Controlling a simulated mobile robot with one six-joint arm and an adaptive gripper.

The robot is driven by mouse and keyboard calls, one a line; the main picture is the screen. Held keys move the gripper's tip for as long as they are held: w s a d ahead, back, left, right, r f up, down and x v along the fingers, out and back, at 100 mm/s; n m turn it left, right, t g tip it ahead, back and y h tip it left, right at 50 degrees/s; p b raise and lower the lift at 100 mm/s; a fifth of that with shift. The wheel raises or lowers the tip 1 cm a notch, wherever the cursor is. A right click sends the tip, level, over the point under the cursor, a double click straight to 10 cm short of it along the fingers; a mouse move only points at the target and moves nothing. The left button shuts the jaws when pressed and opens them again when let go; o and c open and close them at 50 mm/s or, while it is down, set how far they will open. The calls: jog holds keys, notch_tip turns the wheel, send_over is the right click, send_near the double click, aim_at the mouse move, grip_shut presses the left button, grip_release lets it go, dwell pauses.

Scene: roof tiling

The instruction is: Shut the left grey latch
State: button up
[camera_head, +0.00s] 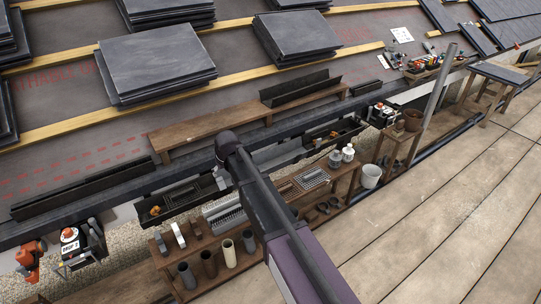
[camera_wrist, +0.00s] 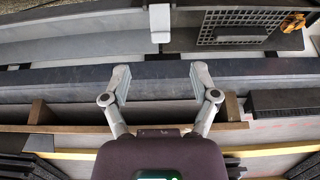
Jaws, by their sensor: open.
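A small light-grey piece (camera_wrist: 160,22), which looks like a grey latch, stands across the gutter at the top middle of the wrist view. I cannot tell for sure that it is the left latch, or how far it is turned. In the head view a light-grey piece (camera_head: 222,178) shows beside my arm, right of the black grille. My gripper (camera_wrist: 161,84) is open and empty, its two fingers apart over the dark eave edge. The latch-like piece lies beyond the fingertips, not between them. In the head view my arm hides the fingers.
The gutter (camera_head: 180,195) holds a black grille (camera_wrist: 240,27) and an orange item (camera_wrist: 293,22). A wooden plank shelf (camera_head: 190,138) runs along the roof edge. Tile stacks (camera_head: 157,62) lie higher up. Below stands a bench with pipe pieces (camera_head: 229,252). The paved floor (camera_head: 440,220) is clear.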

jog(key=p+v, duration=0.6)
jog(key=v, duration=0.1)
jog(key=s+d+r+m+p, duration=0.1)
jog(key=s+d+r+p, duration=0.1)
jog(key=d, duration=0.6)
jog(key=s+d+r+m+g+h+p, duration=0.1)
jog(key=s+d+r+p, duration=0.2)
jog(key=d, duration=0.5)
jog(key=shift+s+m+h+p, duration=0.3)
jog(key=shift+m, duration=0.1)
jog(key=shift+a+f, duration=0.1)
jog(key=shift+a, duration=0.05)
jog(key=n+y+b, duration=0.1)
jog(key=n+b, duration=0.2)
jog(key=b, duration=0.5)
send_near(219, 179)
notch_tip(219, 179, up, 4)
jog(key=s+d, duration=0.2)
jog(key=shift+a+t+y, duration=0.3)
jog(key=shift+t, duration=0.2)
jog(key=shift+f, duration=0.1)
jog(key=b+x, duration=1.2)
jog(key=x, duration=0.1)
jog(key=shift+f+b, duration=0.3)
jog(key=shift+b, duration=0.05)
